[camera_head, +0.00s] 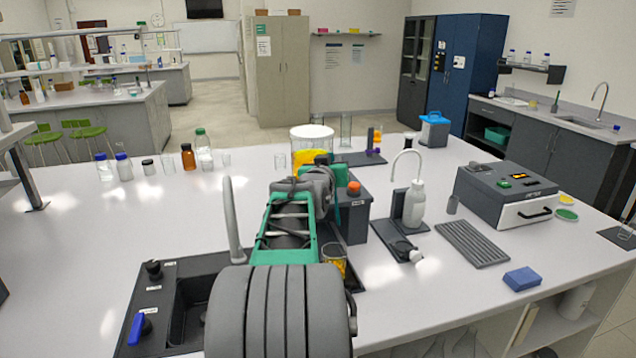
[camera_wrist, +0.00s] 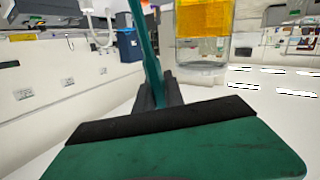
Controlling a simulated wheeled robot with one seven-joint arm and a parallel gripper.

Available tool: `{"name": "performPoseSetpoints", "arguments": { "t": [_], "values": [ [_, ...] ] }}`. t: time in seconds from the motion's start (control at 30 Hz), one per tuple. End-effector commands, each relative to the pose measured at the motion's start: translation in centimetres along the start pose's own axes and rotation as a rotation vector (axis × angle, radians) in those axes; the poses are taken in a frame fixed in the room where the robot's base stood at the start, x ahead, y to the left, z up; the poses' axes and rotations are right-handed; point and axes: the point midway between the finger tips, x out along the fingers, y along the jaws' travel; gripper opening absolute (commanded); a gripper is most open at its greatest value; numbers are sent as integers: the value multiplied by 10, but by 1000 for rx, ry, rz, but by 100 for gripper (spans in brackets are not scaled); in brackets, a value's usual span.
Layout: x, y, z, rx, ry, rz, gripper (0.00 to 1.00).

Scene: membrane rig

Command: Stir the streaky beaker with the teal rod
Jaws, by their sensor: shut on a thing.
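The teal rod (camera_wrist: 144,42) rises from between the dark fingers of my gripper (camera_wrist: 158,92) in the wrist view, leaning slightly left. My gripper is shut on it. A clear vessel with yellow contents (camera_wrist: 204,22) stands beyond and to the right of the rod, apart from it in the picture; its lower part looks clear. In the head view, a large vessel with a white top and yellow contents (camera_head: 306,158) stands behind my arm, partly hidden. A small beaker with amber contents (camera_head: 334,262) sits right of my arm, partly covered. I cannot tell which is streaky. The rod's far end is not visible.
A dark box with an orange knob (camera_head: 354,188) is close right of my arm. A wash bottle (camera_head: 414,205), ridged rack (camera_head: 472,243) and grey machine (camera_head: 508,190) stand farther right. A sink (camera_head: 190,305) lies left. Bottles (camera_head: 188,157) line the back left; the bench between is clear.

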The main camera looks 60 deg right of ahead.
Motion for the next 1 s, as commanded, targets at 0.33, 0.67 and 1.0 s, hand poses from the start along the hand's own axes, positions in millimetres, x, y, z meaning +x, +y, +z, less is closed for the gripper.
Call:
{"name": "performPoseSetpoints", "arguments": {
  "t": [0.33, 0.67, 1.0],
  "values": [
    [6, 5, 33, -10, -8, 16, 0],
    [13, -4, 53, -9, -10, 19, 0],
    [20, -19, 83, -9, -8, 17, 0]
  ]
}}
